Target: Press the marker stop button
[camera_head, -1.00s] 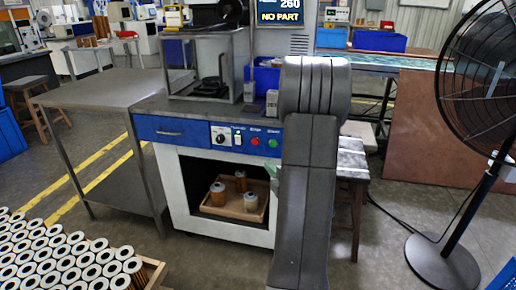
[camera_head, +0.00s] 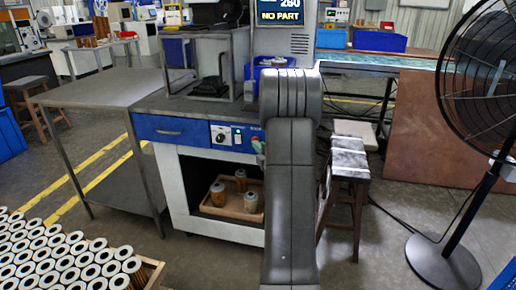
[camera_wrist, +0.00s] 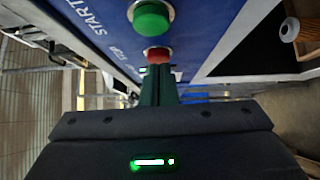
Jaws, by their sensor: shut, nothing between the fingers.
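The red stop button (camera_wrist: 158,55) sits on the blue front panel (camera_wrist: 205,30) of the marker. The green start button (camera_wrist: 152,18) is above it in the wrist view, beside the word START. My gripper (camera_wrist: 160,72) is shut and empty, with its dark green fingertips directly in front of the red button and overlapping its lower edge in the picture. I cannot tell whether they touch it.
A tray (camera_head: 222,209) with several cartridges sits in the open bay below the panel. A stool (camera_head: 349,160) and a fan (camera_head: 448,255) stand at right. A side table (camera_head: 100,93) is at left. A display (camera_head: 278,14) reads NO PART.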

